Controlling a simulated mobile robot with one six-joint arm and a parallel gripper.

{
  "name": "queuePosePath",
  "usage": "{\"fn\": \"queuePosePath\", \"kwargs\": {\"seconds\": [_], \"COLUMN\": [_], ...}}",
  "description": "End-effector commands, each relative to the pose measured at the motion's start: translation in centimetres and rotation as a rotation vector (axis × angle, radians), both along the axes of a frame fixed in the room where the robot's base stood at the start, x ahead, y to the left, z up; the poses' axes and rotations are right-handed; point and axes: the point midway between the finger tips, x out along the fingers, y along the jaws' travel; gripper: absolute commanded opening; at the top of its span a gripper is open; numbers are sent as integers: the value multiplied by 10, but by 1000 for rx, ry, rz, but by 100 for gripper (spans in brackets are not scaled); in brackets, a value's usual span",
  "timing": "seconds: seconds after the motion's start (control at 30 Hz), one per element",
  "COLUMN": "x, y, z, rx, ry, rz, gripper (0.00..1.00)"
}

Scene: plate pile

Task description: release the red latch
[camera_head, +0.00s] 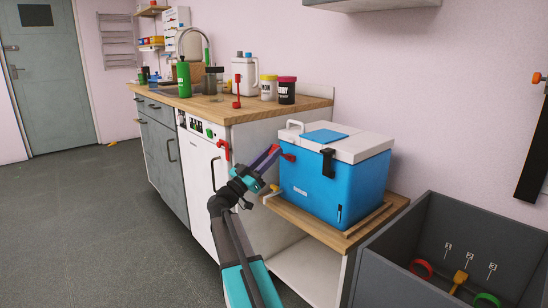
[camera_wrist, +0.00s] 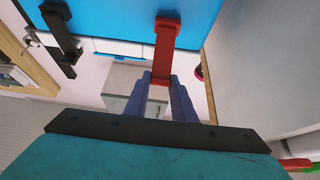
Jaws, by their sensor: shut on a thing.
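A blue cooler (camera_head: 315,190) with a white lid (camera_head: 350,148) stands on a low wooden-topped shelf, its lid down. A red latch (camera_head: 289,157) is on its left side. It also shows in the wrist view (camera_wrist: 166,45), running from the blue wall across the lid's edge to between my fingers. My gripper (camera_head: 276,152) comes from the left at the latch. Its two purple fingers (camera_wrist: 160,82) are shut on the latch's free end and partly hide it. A black latch (camera_head: 328,162) is on the cooler's front and also shows in the wrist view (camera_wrist: 60,32).
The wooden counter (camera_head: 225,108) above holds jars and a jug (camera_head: 245,75). A grey bin (camera_head: 450,220) with coloured items is at the lower right.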

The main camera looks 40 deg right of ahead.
Motion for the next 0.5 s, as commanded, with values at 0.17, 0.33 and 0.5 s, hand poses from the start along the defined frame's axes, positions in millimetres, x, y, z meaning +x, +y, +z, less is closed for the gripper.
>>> {"fn": "queuePosePath", "kwargs": {"seconds": [0.17,0.33,0.5], "x": [-2,-2,-2], "y": [3,5,5], "z": [-23,-33,-40], "rx": [13,13,13], "ry": [-3,-3,-2], "rz": [-3,-4,-5], "gripper": [0,0,0]}}
